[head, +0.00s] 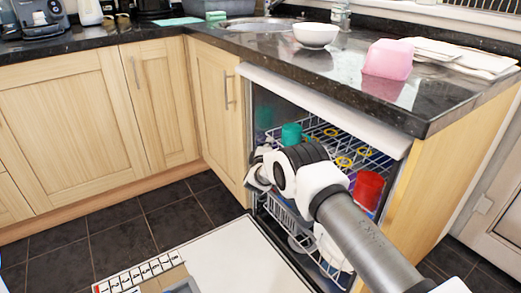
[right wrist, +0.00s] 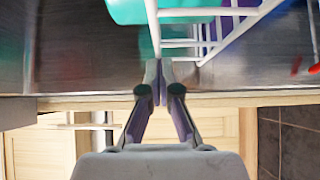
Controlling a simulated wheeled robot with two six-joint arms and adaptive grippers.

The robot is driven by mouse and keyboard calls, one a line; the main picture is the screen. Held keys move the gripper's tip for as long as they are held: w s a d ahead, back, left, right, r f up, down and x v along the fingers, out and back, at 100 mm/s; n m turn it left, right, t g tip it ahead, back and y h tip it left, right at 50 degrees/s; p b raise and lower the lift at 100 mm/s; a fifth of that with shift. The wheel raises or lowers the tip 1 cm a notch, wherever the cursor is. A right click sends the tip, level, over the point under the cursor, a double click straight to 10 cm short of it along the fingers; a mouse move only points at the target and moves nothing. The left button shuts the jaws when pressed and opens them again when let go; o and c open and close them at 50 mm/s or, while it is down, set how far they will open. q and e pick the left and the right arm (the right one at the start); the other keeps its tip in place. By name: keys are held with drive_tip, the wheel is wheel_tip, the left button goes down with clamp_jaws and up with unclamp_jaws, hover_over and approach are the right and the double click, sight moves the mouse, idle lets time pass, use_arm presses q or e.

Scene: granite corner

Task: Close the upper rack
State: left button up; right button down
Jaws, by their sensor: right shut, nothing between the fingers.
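The dishwasher under the counter stands open, with its door (head: 240,255) folded down. Its white wire upper rack (head: 375,160) holds a teal cup (head: 291,134), a red cup (head: 368,188) and yellow-rimmed items; how far it is out is hard to tell. My right arm crosses in front of the opening, and its wrist hides part of both racks. In the right wrist view my right gripper (right wrist: 158,80) is shut and empty, its tips close to the white wires (right wrist: 185,42) of the rack and a teal item (right wrist: 125,12). I cannot tell whether they touch. My left gripper is not in view.
The lower rack (head: 285,222) shows below, partly behind my arm. Wooden cabinets (head: 75,110) line the left. The dark tiled floor (head: 130,240) there is clear.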

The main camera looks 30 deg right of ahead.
drive_tip(key=shift+d+r, duration=0.3)
drive_tip(key=shift+d, duration=0.05)
drive_tip(key=v, duration=1.2)
drive_tip(key=s+a+f+g+y, duration=0.2)
drive_tip(key=s+f+g+y, duration=0.4)
drive_tip(key=s+f, duration=1.55)
drive_tip(key=s+a+f+m+g+y, duration=0.1)
drive_tip(key=s+a+m+g+y, duration=0.3)
drive_tip(key=s, duration=0.9)
drive_tip(key=s+a+f+m+g+y, duration=0.1)
drive_tip(key=s+a+m+g, duration=0.35)
drive_tip(key=s, duration=0.85)
wheel_tip(320, 180, up, 31)
drive_tip(key=m+p, duration=0.2)
drive_tip(key=p, duration=2.9)
drive_tip(key=shift+s+d+f, duration=0.15)
drive_tip(key=shift+d, duration=0.3)
drive_tip(key=shift+m, duration=0.25)
